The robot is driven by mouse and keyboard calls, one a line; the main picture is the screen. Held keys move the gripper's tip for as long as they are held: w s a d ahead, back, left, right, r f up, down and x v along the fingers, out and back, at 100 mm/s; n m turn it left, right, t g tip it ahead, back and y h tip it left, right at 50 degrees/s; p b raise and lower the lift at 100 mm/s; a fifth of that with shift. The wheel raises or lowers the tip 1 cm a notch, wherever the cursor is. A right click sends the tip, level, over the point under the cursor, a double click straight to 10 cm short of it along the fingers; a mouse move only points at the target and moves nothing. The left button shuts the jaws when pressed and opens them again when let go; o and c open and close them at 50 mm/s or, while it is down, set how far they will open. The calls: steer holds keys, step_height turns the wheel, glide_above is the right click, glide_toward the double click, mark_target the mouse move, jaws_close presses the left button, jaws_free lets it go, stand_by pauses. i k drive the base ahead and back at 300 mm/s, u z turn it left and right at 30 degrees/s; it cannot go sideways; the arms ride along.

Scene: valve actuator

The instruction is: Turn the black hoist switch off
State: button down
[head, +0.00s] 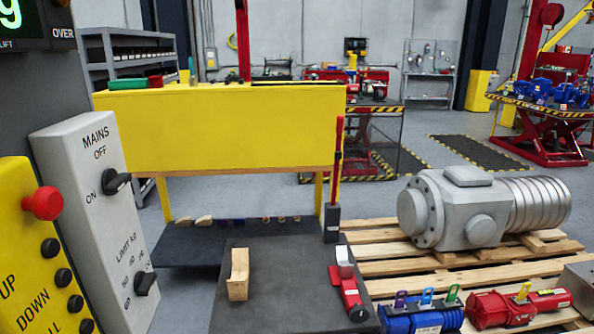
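A grey control box (85,170) stands at the left of the head view, its face turned at a slant to me. Its upper black switch (117,182) is labelled MAINS, with OFF printed above it and ON to its left. The switch's handle lies roughly crosswise, in line with the ON mark rather than pointing up at OFF. A second black knob (145,283), labelled LIMIT KG, sits lower on the same box. My gripper is not in view, and nothing touches the switch.
A yellow panel (40,255) with a red button (43,203) and black buttons stands left of the box. A dark table (290,300) holds a wooden block (238,274) and a red tool (347,290). A grey actuator (470,210) lies on a pallet at right.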

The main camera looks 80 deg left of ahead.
mark_target(113, 182)
steer(key=i, duration=0.15)
steer(key=u, duration=3.85)
steer(key=k, duration=1.3)
steer(key=z, duration=0.6)
steer(key=i, duration=0.5)
steer(key=z, duration=0.75)
steer(key=i, duration=0.85)
steer(key=u, duration=0.6)
steer(key=i, duration=0.75)
steer(key=u, duration=0.85)
